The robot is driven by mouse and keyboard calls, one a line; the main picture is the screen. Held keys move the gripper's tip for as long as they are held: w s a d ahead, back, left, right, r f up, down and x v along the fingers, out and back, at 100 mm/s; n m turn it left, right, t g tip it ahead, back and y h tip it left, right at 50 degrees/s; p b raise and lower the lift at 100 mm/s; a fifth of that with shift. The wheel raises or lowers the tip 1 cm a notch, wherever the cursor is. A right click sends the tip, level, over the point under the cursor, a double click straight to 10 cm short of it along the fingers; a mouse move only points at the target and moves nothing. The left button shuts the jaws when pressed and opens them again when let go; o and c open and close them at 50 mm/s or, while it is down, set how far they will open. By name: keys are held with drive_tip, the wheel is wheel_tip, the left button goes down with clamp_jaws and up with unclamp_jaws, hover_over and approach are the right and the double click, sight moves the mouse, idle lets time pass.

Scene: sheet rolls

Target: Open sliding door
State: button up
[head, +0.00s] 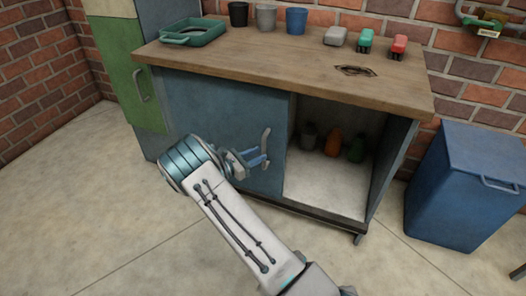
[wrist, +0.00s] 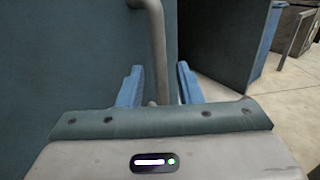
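The sliding door (head: 215,105) is a flat blue-grey panel covering the left part of the cabinet front under a wooden worktop. Its grey vertical bar handle (head: 266,139) is near the door's right edge. The handle also shows in the wrist view (wrist: 157,45), running down between my fingers. My gripper (head: 259,159) is at the lower part of the handle. In the wrist view its two blue fingers (wrist: 160,84) stand apart on either side of the bar, with a gap on both sides. The lower end of the handle is partly hidden by the gripper body.
The cabinet's right side is an open compartment (head: 315,185) with several bottles at the back. The worktop (head: 290,60) carries a green tray (head: 193,32), cups and staplers. A blue bin (head: 465,185) stands to the right. The floor in front is clear.

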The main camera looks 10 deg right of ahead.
drive_tip(key=p+v, duration=0.1)
drive_tip(key=v, duration=0.9)
drive_tip(key=shift+a+p, duration=0.2)
drive_tip(key=shift+p, duration=0.2)
drive_tip(key=shift+s, duration=0.1)
drive_tip(key=s+d+r+m+g+y+p, duration=0.2)
drive_tip(key=s+d+r+m+p, duration=0.15)
drive_tip(key=r, duration=0.45)
drive_tip(key=s+d+r+m+g+y+p, duration=0.3)
drive_tip(key=s+d+r+p, duration=0.15)
drive_tip(key=r, duration=0.45)
drive_tip(key=s+d+r+m+g+y+p, duration=0.2)
drive_tip(key=s+d+r+m+p, duration=0.15)
drive_tip(key=r, duration=0.45)
drive_tip(key=s+r+m+t+y+p, duration=0.1)
drive_tip(key=s+r+m+y+p, duration=0.4)
drive_tip(key=r, duration=0.8)
drive_tip(key=s+a+r+m+t+y+p, duration=0.1)
drive_tip(key=s+r+m+y+p, duration=0.4)
drive_tip(key=s+r+p, duration=0.6)
drive_tip(key=s+r+m+t, duration=0.1)
drive_tip(key=s+r+m, duration=0.1)
drive_tip(key=s, duration=0.3)
drive_tip(key=shift+a+t+p, duration=0.25)
drive_tip(key=shift+t+p, duration=0.05)
